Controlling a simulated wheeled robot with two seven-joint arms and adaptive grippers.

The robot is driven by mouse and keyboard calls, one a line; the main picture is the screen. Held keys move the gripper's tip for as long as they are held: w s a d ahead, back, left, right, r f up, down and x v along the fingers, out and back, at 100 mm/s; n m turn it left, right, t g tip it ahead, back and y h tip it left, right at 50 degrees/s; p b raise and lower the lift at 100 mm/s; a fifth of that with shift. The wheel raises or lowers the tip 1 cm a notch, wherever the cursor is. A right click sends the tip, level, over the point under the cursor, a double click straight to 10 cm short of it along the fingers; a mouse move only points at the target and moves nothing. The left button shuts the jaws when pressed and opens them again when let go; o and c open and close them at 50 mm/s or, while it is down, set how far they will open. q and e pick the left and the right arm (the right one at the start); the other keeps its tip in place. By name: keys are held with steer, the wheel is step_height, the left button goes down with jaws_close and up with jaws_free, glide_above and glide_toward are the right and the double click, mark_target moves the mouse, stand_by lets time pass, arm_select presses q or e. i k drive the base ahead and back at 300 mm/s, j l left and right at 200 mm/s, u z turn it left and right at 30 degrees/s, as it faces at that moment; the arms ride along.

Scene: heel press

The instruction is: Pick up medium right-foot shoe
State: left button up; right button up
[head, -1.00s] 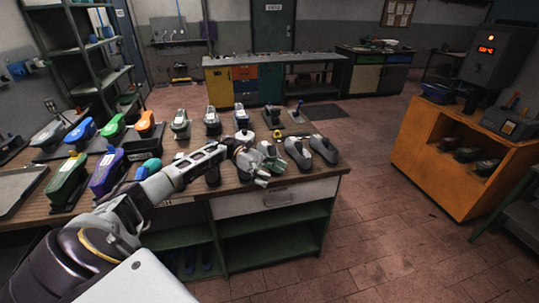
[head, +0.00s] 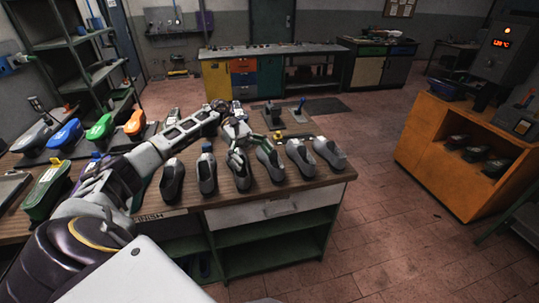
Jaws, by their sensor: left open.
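A row of several grey shoes stands along the front of the wooden bench (head: 215,200), toes toward the front edge. From the left they include one at the left end (head: 171,182), a second (head: 206,172), a third (head: 239,172), a greenish-grey fourth (head: 270,160), and two more at the right (head: 299,158) (head: 329,152). I cannot tell which is the medium right-foot one. My left gripper (head: 238,143) is open, pointing down just above and behind the third and fourth shoes. It holds nothing visible; whether it touches a shoe is unclear. My right gripper is not in view.
Coloured shoe-shaped pieces, such as a blue one (head: 64,133) and an orange one (head: 135,122), stand at the bench's left. An orange cabinet (head: 458,155) stands right, across open floor.

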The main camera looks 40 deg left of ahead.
mark_target(274, 164)
steer(key=i+j, duration=0.8)
steer(key=j, duration=0.2)
